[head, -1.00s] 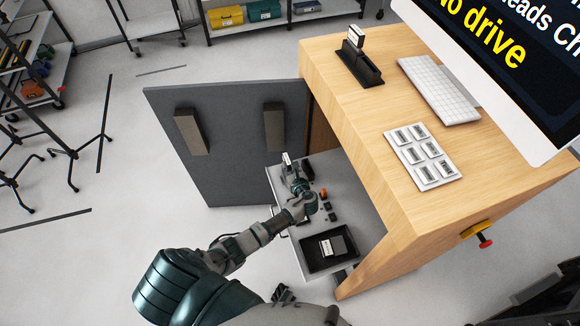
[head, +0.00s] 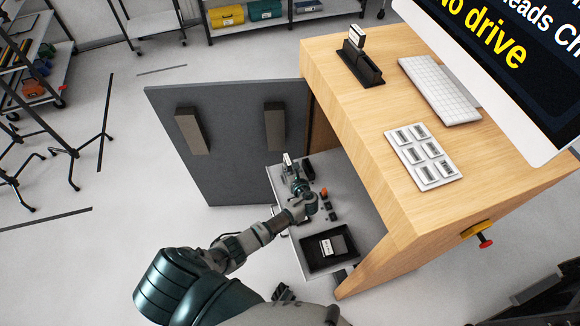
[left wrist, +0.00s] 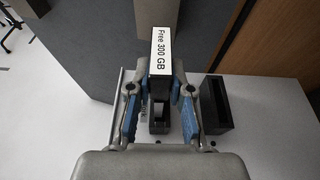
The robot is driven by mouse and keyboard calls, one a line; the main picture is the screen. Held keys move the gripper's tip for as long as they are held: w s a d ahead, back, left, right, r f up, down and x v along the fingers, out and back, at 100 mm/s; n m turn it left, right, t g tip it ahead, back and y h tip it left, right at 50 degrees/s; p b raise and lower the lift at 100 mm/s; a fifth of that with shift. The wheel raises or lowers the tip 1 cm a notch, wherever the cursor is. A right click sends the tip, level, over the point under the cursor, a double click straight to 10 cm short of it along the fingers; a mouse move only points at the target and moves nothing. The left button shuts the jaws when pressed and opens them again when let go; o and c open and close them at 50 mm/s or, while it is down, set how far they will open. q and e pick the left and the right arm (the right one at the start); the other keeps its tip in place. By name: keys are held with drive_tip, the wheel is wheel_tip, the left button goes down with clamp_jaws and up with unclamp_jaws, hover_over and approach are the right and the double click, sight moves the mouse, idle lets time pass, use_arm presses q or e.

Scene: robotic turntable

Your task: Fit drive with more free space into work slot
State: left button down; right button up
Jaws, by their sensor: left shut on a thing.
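My left gripper (left wrist: 160,100) is shut on a black drive with a white label reading "Free 300 GB" (left wrist: 161,52). The drive stands upright between the blue finger pads. In the head view my left gripper (head: 294,178) and the held drive (head: 288,159) are over the grey shelf of the open cabinet. An empty-looking black slot holder (left wrist: 216,105) stands just right of the gripper, apart from it. Another drive with a pale label (head: 334,246) lies in a black tray (head: 312,264) nearer me. On the desk, a black dock (head: 361,66) holds an upright drive (head: 357,38). My right gripper is not visible.
The grey cabinet door (head: 228,140) stands open left of the shelf, with two blocks on it. Small parts (head: 331,216) lie right of my gripper. On the wooden desk (head: 350,120) are a keyboard (head: 440,90), a white panel (head: 424,157) and a monitor reading "drive" (head: 497,45).

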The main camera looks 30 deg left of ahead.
use_arm(q)
drive_tip(key=shift+d+f+b, duration=0.2)
drive_tip(key=shift+f+b, duration=0.1)
drive_tip(key=shift+f, duration=0.2)
drive_tip(key=shift+f, duration=0.3)
drive_tip(key=shift+a+f+b, duration=0.1)
drive_tip(key=shift+f+b, duration=0.15)
drive_tip(key=shift+b, duration=0.05)
drive_tip(key=shift+f, duration=0.1)
drive_tip(key=shift+f+b, duration=0.75)
drive_tip(key=shift+f, duration=0.5)
drive_tip(key=c, duration=1)
unclamp_jaws()
drive_tip(key=v, duration=1.2)
drive_tip(key=shift+f, duration=0.1)
